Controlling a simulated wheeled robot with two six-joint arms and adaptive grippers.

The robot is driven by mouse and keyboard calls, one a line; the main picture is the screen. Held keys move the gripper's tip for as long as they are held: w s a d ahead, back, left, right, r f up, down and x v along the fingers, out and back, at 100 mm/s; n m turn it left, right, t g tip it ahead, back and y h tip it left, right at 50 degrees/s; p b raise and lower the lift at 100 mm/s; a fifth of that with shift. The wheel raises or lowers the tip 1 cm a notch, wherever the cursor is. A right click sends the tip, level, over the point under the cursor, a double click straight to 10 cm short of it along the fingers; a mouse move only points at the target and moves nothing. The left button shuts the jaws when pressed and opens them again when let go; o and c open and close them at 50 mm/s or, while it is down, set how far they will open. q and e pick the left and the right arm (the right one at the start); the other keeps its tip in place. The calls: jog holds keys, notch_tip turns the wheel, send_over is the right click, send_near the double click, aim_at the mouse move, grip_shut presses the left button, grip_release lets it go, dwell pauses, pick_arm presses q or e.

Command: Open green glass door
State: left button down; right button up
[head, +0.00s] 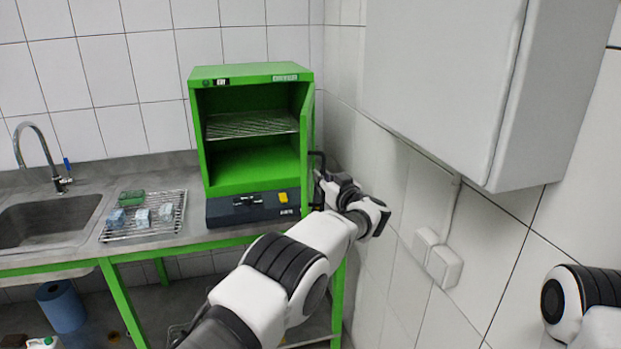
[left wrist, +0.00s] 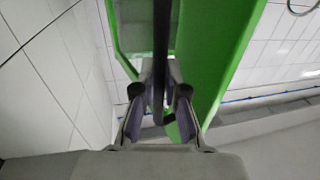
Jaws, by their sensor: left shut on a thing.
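The green cabinet (head: 250,185) stands on the counter with its front open, showing an empty inside with a wire shelf (head: 250,124). Its green glass door (head: 308,125) is swung out on the right side and is seen nearly edge-on; it also shows in the left wrist view (left wrist: 222,60). A dark bar handle (head: 318,164) is on the door. In the left wrist view my left gripper (left wrist: 160,78) is shut on the dark handle (left wrist: 161,35), with a finger on each side. My right gripper is not seen; only part of my right arm shows at the right edge.
A tiled wall and socket boxes (head: 437,258) are close to the right of my left arm. A white wall cabinet (head: 440,75) hangs above. On the counter, a wire rack (head: 150,228) holds small items beside the sink (head: 45,225). A blue roll (head: 61,306) stands below.

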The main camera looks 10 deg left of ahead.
pick_arm(q)
jog(key=shift+s+a+r, duration=0.1)
jog(key=shift+a+r, duration=0.05)
jog(key=shift+a, duration=0.1)
jog(key=shift+d, duration=0.1)
jog(key=c, duration=1.5)
grip_release()
jog(key=o, duration=0.3)
jog(key=shift+s, duration=0.1)
